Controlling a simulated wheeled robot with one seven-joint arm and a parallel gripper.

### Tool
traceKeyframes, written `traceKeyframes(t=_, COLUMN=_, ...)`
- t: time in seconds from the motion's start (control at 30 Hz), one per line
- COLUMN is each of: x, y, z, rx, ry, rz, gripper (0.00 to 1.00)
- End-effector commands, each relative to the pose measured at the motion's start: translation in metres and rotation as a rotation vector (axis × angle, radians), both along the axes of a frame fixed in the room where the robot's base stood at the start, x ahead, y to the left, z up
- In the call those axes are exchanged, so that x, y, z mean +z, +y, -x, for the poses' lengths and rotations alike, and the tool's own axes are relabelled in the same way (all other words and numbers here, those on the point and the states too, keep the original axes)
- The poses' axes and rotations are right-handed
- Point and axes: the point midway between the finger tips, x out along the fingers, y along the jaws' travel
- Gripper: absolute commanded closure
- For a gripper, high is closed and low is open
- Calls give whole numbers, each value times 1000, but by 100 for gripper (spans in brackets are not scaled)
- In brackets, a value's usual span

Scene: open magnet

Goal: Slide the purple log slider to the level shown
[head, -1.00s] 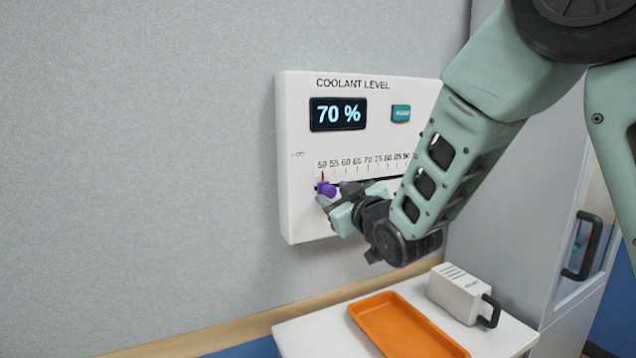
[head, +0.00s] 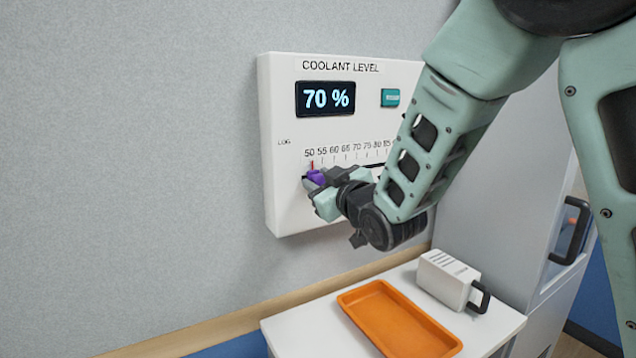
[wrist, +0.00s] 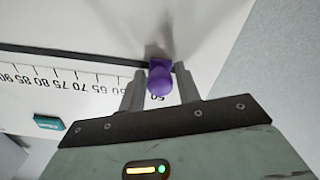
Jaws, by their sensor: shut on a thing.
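The purple log slider (head: 316,178) sits at the left end of the scale on the white coolant panel (head: 283,200), with its red pointer at about 50. The display (head: 326,98) reads 70 %. My gripper (head: 314,184) is at the slider and partly hides it in the head view. In the wrist view the purple knob (wrist: 160,80) sits between the two fingers of my gripper (wrist: 160,88), which are shut on it. The dark slot (wrist: 60,53) and the scale numbers run off to the left there, upside down.
A teal button (head: 390,97) is right of the display. Below the panel, a white table (head: 300,328) holds an orange tray (head: 400,322) and a white box with a black handle (head: 448,280). A grey cabinet (head: 500,200) stands at the right. My arm covers the scale's right part.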

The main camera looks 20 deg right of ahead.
Motion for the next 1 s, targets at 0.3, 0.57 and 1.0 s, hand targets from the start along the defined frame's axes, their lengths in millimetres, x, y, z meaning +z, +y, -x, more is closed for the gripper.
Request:
traceKeyframes(t=0.3, x=-4, y=-69, z=-14, rx=-10, ry=-8, rz=1, gripper=100)
traceKeyframes(t=0.57, x=-1, y=-108, z=-21, rx=-4, ry=-6, rz=3, gripper=100)
traceKeyframes(t=1.0, x=1, y=-113, z=-22, rx=-2, ry=-3, rz=4, gripper=56)
